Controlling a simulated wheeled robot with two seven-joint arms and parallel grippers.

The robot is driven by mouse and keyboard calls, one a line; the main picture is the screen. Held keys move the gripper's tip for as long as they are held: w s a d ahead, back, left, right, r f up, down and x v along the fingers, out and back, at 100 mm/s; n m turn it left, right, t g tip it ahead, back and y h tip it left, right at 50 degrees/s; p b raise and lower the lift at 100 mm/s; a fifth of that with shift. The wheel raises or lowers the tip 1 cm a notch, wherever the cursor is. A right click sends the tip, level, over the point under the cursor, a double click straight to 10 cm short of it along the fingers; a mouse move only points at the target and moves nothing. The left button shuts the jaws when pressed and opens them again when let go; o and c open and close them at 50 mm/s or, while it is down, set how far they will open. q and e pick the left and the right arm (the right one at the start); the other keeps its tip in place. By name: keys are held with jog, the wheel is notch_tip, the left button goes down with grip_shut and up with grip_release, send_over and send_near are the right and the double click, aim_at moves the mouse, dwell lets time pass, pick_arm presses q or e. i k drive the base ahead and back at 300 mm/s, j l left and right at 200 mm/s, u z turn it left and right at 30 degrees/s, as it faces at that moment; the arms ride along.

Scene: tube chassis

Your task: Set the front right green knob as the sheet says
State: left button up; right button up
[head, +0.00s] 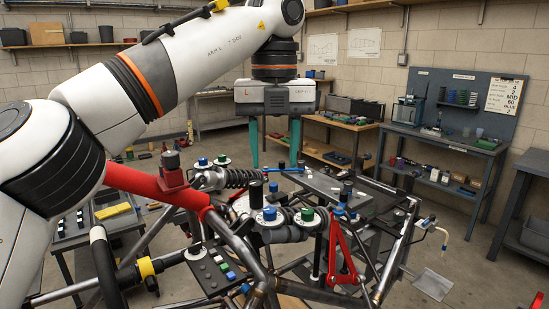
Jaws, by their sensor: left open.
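A green knob (307,213) sits on a pale round dial beside a blue knob (269,213), on top of the nearer damper of the tube chassis. A second green knob (222,159) and blue knob (203,161) stand farther back to the left. The dial markings are too small to read. The sheet (503,93) hangs on the grey board at the right; its larger entries seem to include 4, 2, MID, 60 and BLUE, while the small words are unclear. My left gripper (275,160) points down, open and empty, above and behind the nearer knobs. My right gripper is out of view.
Red and bare metal tubes (343,250) surround the knobs. A coil spring (247,178) and a dark flat panel (325,185) lie behind them. A small switch panel (215,267) is in front. Workbenches (440,145) stand at the back right.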

aim_at(307, 214)
jog(key=k+l, duration=0.15)
jog(key=k, duration=0.3)
jog(key=k+l, duration=0.15)
jog(key=k, duration=0.25)
jog(key=k+l, duration=0.15)
jog(key=k, duration=0.3)
